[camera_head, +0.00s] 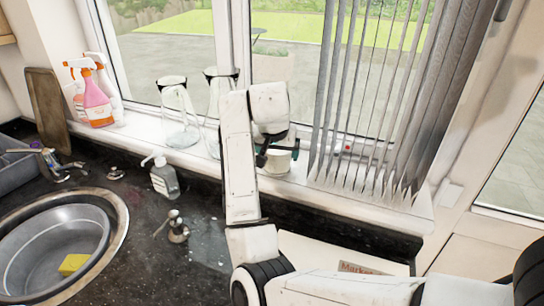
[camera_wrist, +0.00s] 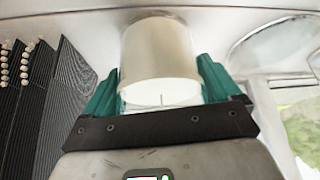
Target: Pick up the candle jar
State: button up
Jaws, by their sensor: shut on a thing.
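The candle jar (camera_wrist: 160,62) is a cream-white cylinder with a pale end and a short wick showing in the wrist view. My gripper (camera_wrist: 161,95) has its green fingers on both sides of the jar and is shut on it. In the head view the jar (camera_head: 279,161) is at the windowsill, right of the glass jugs and left of the blinds. My gripper (camera_head: 279,152) is there too, partly hidden behind my white arm. I cannot tell whether the jar touches the sill.
Glass jugs (camera_head: 178,112) stand on the sill (camera_head: 140,128) left of my arm. Vertical blinds (camera_head: 370,110) hang close on the right. A pink spray bottle (camera_head: 97,103), a soap dispenser (camera_head: 165,178) and a sink with a yellow sponge (camera_head: 74,264) are further left.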

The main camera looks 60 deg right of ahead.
notch_tip(320, 180, up, 3)
jog(key=shift+a+f+b, duration=0.1)
jog(key=shift+b, duration=0.3)
jog(key=s+a+r, duration=0.6)
jog(key=a+r, duration=0.3)
jog(key=a, duration=0.3)
jog(key=shift+s+a+r, duration=0.15)
jog(key=shift+s+r, duration=0.05)
